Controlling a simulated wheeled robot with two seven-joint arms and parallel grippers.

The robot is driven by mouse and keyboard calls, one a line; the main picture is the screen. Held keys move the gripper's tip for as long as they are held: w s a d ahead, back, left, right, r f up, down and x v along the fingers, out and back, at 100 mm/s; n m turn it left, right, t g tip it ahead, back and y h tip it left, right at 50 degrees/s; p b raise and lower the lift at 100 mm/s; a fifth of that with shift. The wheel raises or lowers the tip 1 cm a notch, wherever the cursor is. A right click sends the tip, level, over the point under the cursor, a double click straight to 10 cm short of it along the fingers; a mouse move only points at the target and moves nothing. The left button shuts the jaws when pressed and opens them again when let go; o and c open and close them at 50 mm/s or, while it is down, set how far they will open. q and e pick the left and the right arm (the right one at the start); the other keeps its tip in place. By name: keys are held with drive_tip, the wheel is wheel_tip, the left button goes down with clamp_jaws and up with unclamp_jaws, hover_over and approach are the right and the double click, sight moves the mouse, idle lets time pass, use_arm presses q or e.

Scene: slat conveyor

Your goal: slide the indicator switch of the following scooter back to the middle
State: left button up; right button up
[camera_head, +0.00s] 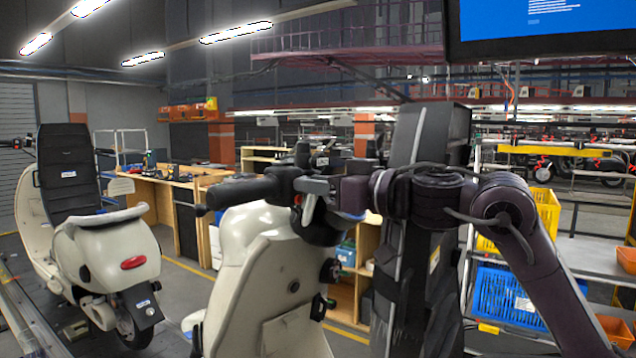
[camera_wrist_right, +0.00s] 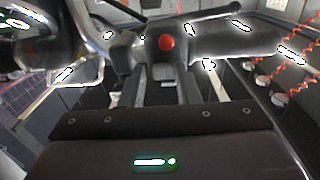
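The nearer cream scooter (camera_head: 270,265) stands in front of me. Its handlebar has a black grip (camera_head: 240,191) pointing left and a dark switch housing (camera_head: 286,180). My right gripper (camera_head: 312,186) comes in from the right and is at the housing. In the right wrist view, the housing shows a round red button (camera_wrist_right: 167,42) between and beyond my two fingers (camera_wrist_right: 165,88). The fingers look apart, with a gap between them; contact is unclear. The small indicator slider and its position cannot be made out. My left gripper is not in view.
Another cream scooter (camera_head: 110,255) with a black seat stands at left. Wooden workbenches (camera_head: 165,190) are behind. A rack at right holds a yellow crate (camera_head: 547,212) and a blue crate (camera_head: 508,296). A blue screen (camera_head: 560,22) hangs top right.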

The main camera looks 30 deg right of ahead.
clamp_jaws()
drive_tip(key=shift+s+a, duration=0.15)
drive_tip(key=shift+a, duration=0.25)
drive_tip(key=shift+o, duration=1.1)
unclamp_jaws()
drive_tip(key=b+v, duration=0.5)
drive_tip(key=v, duration=0.3)
